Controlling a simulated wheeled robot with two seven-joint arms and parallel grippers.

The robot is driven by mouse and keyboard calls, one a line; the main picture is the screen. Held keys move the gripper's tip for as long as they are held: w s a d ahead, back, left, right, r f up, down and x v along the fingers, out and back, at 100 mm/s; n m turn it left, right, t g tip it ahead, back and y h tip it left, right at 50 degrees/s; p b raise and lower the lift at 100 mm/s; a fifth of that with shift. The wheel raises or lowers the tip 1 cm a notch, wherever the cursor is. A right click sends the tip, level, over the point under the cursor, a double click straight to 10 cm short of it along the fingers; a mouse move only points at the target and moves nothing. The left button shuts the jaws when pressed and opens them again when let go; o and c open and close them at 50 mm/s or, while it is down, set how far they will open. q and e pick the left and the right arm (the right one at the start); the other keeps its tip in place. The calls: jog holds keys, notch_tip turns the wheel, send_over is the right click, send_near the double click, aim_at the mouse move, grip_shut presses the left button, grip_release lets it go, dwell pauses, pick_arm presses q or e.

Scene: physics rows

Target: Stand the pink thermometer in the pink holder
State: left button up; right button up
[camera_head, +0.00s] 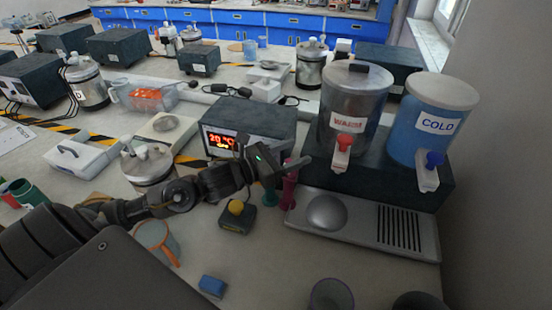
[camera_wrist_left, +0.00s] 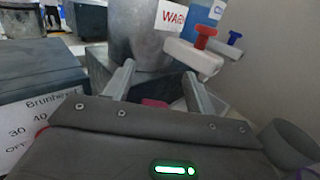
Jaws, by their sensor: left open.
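A pink upright piece (camera_head: 289,185) stands on the table just left of the metal drip tray. Its lower part looks like the pink holder, and a narrower pink part above it looks like the thermometer. I cannot tell where one ends and the other begins. My left gripper (camera_head: 288,162) is open at the upper part of this pink piece and partly hides it. In the left wrist view the open fingers (camera_wrist_left: 159,76) point toward the dispenser, with a bit of pink (camera_wrist_left: 154,103) showing low between them. My right gripper is not in view.
A teal holder (camera_head: 270,194) stands close left of the pink piece. The WARM (camera_head: 352,100) and COLD (camera_head: 432,118) dispensers rise behind right. A heater box with a lit display (camera_head: 249,125) is behind. A yellow-knobbed box (camera_head: 237,217) and blue block (camera_head: 212,286) lie in front.

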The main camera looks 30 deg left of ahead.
pick_arm(q)
jog(key=b+v, duration=0.3)
jog(key=v, duration=0.7)
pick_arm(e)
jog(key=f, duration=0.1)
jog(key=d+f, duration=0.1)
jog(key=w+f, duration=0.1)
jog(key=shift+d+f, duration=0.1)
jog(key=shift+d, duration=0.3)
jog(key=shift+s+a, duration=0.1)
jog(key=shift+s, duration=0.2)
